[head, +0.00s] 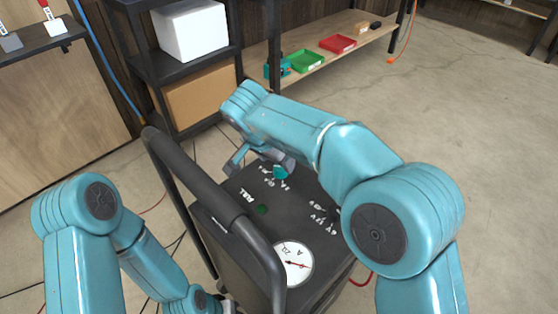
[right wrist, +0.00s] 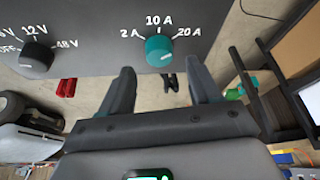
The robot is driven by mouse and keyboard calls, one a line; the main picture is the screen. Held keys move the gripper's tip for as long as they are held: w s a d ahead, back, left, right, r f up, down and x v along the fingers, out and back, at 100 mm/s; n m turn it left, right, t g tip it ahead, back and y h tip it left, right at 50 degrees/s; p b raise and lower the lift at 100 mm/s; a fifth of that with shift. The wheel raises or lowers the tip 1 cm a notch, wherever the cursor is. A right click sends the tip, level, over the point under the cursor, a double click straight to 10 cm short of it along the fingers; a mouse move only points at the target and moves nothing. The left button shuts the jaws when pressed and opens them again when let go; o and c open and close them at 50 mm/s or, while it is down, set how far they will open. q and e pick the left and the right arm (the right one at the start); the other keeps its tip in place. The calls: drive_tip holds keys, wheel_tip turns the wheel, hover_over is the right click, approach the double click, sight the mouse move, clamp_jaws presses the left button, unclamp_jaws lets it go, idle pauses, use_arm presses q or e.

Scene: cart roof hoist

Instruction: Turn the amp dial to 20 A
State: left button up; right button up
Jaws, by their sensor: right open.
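The amp dial is a round teal knob (right wrist: 158,50) on the dark panel in the right wrist view, with 2 A on its left, 10 A above and 20 A on its right. Its pointer is too small to read surely. It also shows as a teal spot in the head view (head: 281,172). My right gripper (right wrist: 158,78) is open, its two fingers to either side of the dial and just short of it; I cannot tell if they touch it. My left gripper (head: 228,304) is low at the bottom edge of the head view, mostly hidden.
A black voltage knob (right wrist: 37,55) marked OFF to 48 V sits left of the amp dial. The dark cart (head: 228,262) carries a round gauge (head: 293,264), a green button (head: 262,209) and a thick black handle (head: 215,196). Shelves (head: 190,72) stand behind.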

drive_tip(key=p+v, duration=0.2)
drive_tip(key=v, duration=1)
drive_tip(key=shift+r+p, duration=0.25)
drive_tip(key=shift+p, duration=0.15)
drive_tip(key=shift+s+d, duration=0.1)
